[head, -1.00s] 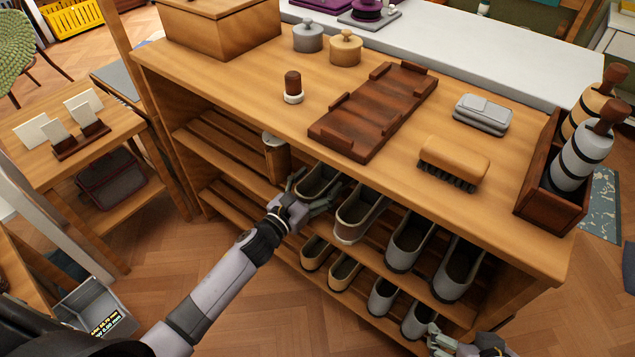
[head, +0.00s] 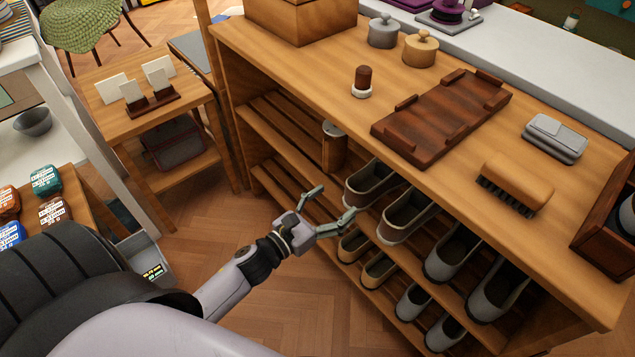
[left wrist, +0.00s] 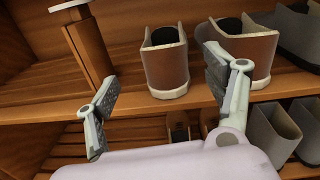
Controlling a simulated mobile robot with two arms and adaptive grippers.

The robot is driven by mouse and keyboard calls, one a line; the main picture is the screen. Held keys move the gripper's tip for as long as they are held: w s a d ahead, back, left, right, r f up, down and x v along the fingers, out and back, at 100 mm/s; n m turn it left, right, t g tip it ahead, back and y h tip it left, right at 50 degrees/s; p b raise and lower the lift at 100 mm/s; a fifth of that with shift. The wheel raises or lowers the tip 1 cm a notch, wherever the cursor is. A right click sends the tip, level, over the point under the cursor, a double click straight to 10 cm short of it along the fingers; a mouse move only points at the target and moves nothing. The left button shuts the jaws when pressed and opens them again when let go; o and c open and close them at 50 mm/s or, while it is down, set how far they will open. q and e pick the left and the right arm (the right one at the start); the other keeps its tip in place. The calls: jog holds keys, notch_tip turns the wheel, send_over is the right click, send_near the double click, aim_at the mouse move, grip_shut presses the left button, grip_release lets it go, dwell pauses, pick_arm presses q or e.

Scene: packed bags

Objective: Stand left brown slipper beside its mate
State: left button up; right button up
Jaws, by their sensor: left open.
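Two brown slippers stand side by side on the upper slatted shelf: the left brown slipper (head: 372,182) and its mate (head: 408,215). In the left wrist view the left slipper (left wrist: 166,66) stands upright, with its mate (left wrist: 250,55) just right of it, partly hidden by a finger. My left gripper (head: 332,207) is open and empty in front of the shelf, a little off the slippers. In the left wrist view its fingers (left wrist: 165,95) are spread wide, with the left slipper beyond the gap between them. My right gripper is out of view.
Grey slippers (head: 452,252) stand right of the brown pair. Tan and grey slippers fill the lower shelf (head: 378,270). The bench top (head: 310,75) overhangs, carrying a dark tray (head: 440,118) and a brush (head: 515,182).

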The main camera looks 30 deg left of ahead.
pick_arm(q)
jog(key=s+a+f+n+g+y, duration=0.15)
jog(key=n+y, duration=0.25)
jog(key=n, duration=0.6)
jog(key=s+a+f+n+g+y, duration=0.1)
jog(key=s+a+n+g+y, duration=0.2)
jog(key=n, duration=0.7)
jog(key=s+d+n+g, duration=0.2)
jog(key=s+n+g, duration=0.2)
jog(key=s+n, duration=0.4)
jog(key=s+d+f+n+g+h, duration=0.1)
jog(key=s+d+n+g, duration=0.2)
jog(key=s+n, duration=0.5)
jog(key=shift+s+d+f+n+g+h, duration=0.2)
jog(key=shift+d+n+g+h, duration=0.15)
jog(key=shift+g, duration=0.5)
jog(key=shift+a, duration=0.1)
